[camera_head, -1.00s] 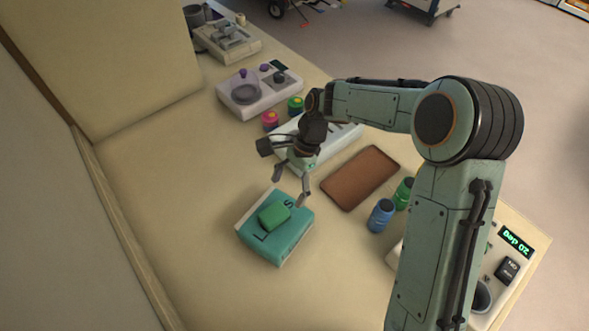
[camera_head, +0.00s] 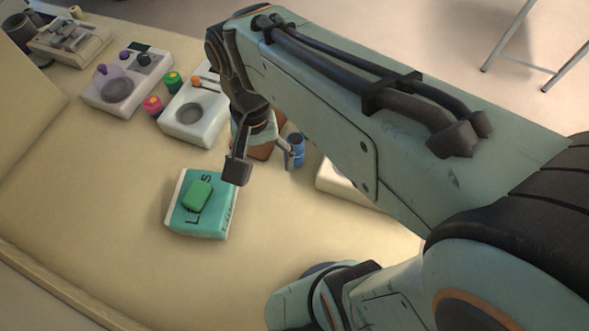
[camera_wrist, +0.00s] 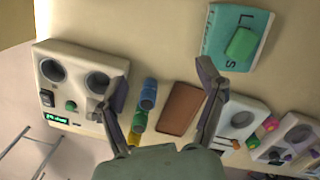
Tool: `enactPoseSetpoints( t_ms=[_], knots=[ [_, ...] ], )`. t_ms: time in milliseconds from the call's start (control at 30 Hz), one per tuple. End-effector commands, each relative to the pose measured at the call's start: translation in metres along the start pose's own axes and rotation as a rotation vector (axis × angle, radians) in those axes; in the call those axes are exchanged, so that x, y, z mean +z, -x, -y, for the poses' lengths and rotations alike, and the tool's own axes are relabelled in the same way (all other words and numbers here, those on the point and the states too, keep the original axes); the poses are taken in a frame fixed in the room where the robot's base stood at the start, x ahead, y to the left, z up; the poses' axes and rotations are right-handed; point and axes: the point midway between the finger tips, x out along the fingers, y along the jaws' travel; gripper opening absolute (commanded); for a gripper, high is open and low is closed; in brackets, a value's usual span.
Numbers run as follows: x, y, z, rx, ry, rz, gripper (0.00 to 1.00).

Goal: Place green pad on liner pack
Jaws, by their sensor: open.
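The green pad (camera_head: 197,194) lies on top of the teal liner pack (camera_head: 216,222), which rests on the tan surface. Both also show in the wrist view, the green pad (camera_wrist: 241,43) near the middle of the liner pack (camera_wrist: 214,40). My gripper (camera_wrist: 165,75) is open and empty, its two fingers spread apart in the wrist view.
A brown tray (camera_wrist: 180,108) and blue bottle (camera_wrist: 148,94) stand near the gripper. A white device with a display (camera_wrist: 75,80) is at left in the wrist view. A white unit (camera_head: 196,118) and a knobbed console (camera_head: 122,85) stand farther back. The surface left of the pack is clear.

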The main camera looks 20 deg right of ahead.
Motion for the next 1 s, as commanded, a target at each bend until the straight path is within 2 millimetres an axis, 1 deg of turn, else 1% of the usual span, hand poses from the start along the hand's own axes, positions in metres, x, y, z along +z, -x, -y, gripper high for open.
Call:
enactPoseSetpoints(
  t_ms=[33,100,200,300,433,1000],
  knots=[
    [0.019,0.001,-0.012,-0.003,0.059,-0.029,0.71],
    [0.042,-0.002,-0.025,-0.013,0.147,-0.054,0.71],
    [0.065,-0.009,-0.037,-0.033,0.246,-0.08,0.71],
    [0.078,-0.015,-0.042,-0.047,0.304,-0.093,0.71],
    [0.082,-0.017,-0.043,-0.052,0.327,-0.098,0.71],
    [0.081,-0.017,-0.043,-0.051,0.326,-0.097,0.71]
  ],
)
